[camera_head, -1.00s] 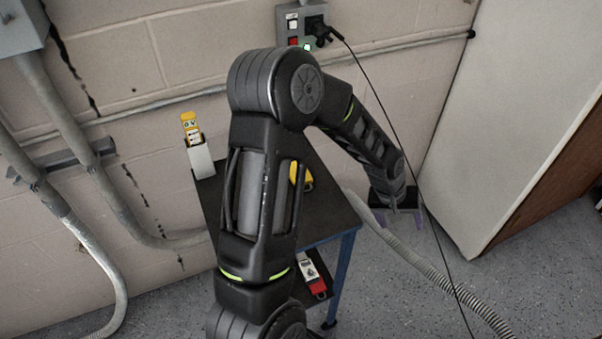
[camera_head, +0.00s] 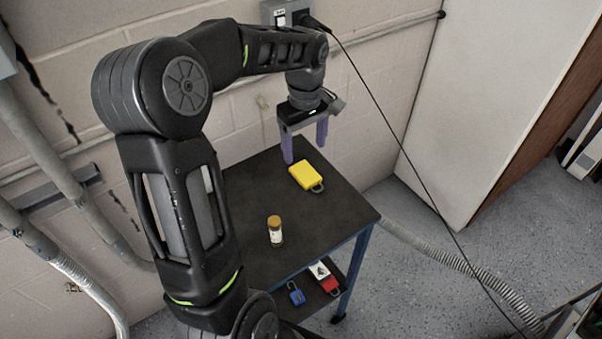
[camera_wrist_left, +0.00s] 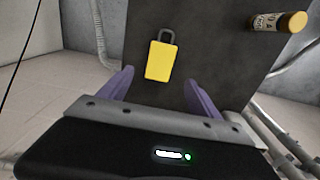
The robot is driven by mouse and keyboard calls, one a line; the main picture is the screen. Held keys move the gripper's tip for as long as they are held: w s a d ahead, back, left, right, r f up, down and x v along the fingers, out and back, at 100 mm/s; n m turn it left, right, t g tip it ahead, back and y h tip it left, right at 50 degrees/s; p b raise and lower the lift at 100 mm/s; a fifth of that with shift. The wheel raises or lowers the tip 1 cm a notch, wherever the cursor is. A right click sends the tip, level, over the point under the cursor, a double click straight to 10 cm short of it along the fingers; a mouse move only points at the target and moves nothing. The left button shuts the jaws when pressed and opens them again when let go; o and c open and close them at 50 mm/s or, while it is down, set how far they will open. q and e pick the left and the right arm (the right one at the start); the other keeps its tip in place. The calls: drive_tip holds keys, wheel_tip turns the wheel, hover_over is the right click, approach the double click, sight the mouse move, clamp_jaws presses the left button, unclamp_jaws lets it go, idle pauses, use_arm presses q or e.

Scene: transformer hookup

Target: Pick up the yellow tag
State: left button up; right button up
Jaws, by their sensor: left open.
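The yellow tag (camera_head: 303,176) is a flat yellow block with a grey loop at one end. It lies on the dark top of the cart. My left gripper (camera_head: 305,148) is open, with purple fingers pointing down, behind and above the tag in the head view. In the left wrist view the tag (camera_wrist_left: 160,60) lies ahead, between the lines of the two open fingers (camera_wrist_left: 158,78), with its loop facing away. Nothing is between the fingers, and they look apart from the tag. My right gripper is not in view.
A blue padlock (camera_head: 296,293) and a red-and-white item (camera_head: 323,276) are on the lower shelf. A black cable (camera_head: 385,115) hangs from the wall box to the right.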

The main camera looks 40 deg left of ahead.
sight(305, 172)
use_arm(q)
drive_tip(key=shift+a+f, duration=0.1)
drive_tip(key=shift+f, duration=1.2)
drive_tip(key=shift+d+f+p, duration=0.2)
drive_tip(key=shift+f+p, duration=0.7)
drive_tip(key=shift+f, duration=1.75)
drive_tip(key=c, duration=1.4)
drive_tip(key=shift+r, duration=0.15)
drive_tip(key=shift+c, duration=0.2)
wheel_tip(305, 172, up, 10)
drive_tip(key=b, duration=0.1)
drive_tip(key=shift+b, duration=0.3)
